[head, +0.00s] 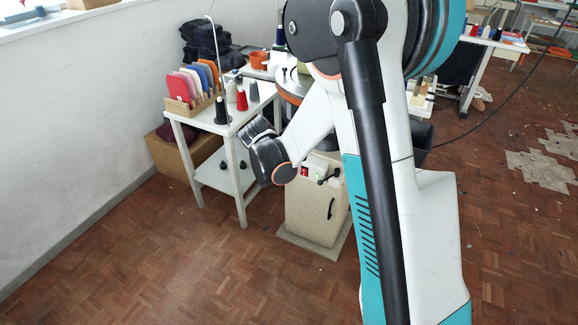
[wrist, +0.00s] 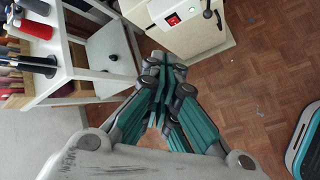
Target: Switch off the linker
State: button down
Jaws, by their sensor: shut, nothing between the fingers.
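The linker's beige cabinet (head: 312,212) stands on the floor right of the white table, partly behind my arm. A red switch (head: 305,171) sits on a pale plate near its top. The wrist view shows the red switch (wrist: 173,20) at the top, on the pale upper part of the cabinet (wrist: 188,38). My gripper (wrist: 167,68) is shut and empty. In that view its fingertips lie below the switch, apart from it in the picture. The linker's upper part is largely hidden by my arm in the head view.
A black-knobbed lever (head: 329,178) sits right of the switch, above a dark handle (head: 331,208). The white table (head: 208,128) at left carries thread cones (head: 242,99) and a rack of coloured pieces (head: 192,104). The parquet floor (head: 170,250) in front is clear.

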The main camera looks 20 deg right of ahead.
jog(key=w+d+f+n+h, duration=0.1)
jog(key=f+n, duration=0.1)
jog(key=f, duration=0.4)
jog(key=w+d+f+n+h, duration=0.1)
jog(key=w+f+n, duration=0.1)
jog(key=f, duration=0.5)
jog(key=w+d+f+n+p, duration=0.1)
jog(key=d+f+n, duration=0.1)
jog(key=f+n, duration=0.2)
notch_tip(320, 180, down, 3)
jog(key=shift+w+h, duration=0.15)
jog(key=shift+h, duration=0.25)
jog(key=b, duration=0.5)
send_near(304, 175)
jog(key=shift+x, duration=2.25)
jog(key=shift+a+f, duration=0.1)
jog(key=shift+f, duration=0.05)
